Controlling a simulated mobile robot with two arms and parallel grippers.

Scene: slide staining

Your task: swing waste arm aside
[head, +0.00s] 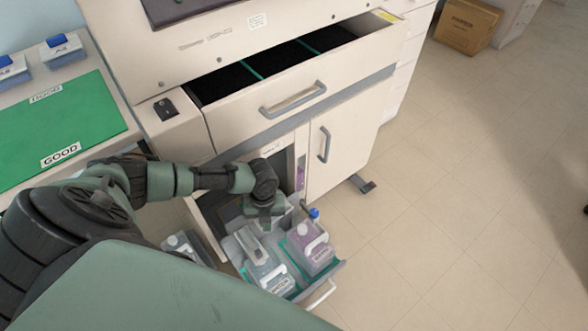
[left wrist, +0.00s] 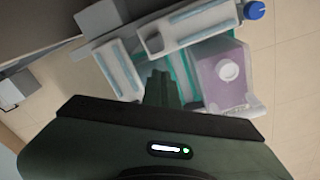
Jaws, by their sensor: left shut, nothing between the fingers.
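A low drawer (head: 340,266) is pulled out of the cabinet and holds a clear bottle (head: 268,275) and a bottle of purple liquid (head: 316,250). A light grey bar (head: 250,243) lies over the clear bottle; it also shows in the left wrist view (left wrist: 195,24). I cannot tell for certain whether this bar is the waste arm. My left gripper (head: 266,212) is over the back of the drawer. In the left wrist view its fingers (left wrist: 161,88) are shut and empty, with the bar beyond them. The purple bottle (left wrist: 224,80) is right of them. My right gripper is not in view.
An upper drawer (head: 262,118) stands open above. A closed cabinet door (head: 340,150) is right of the lower opening. Another container (head: 182,246) stands left of the drawer. A blue cap (head: 314,213) rises behind the purple bottle.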

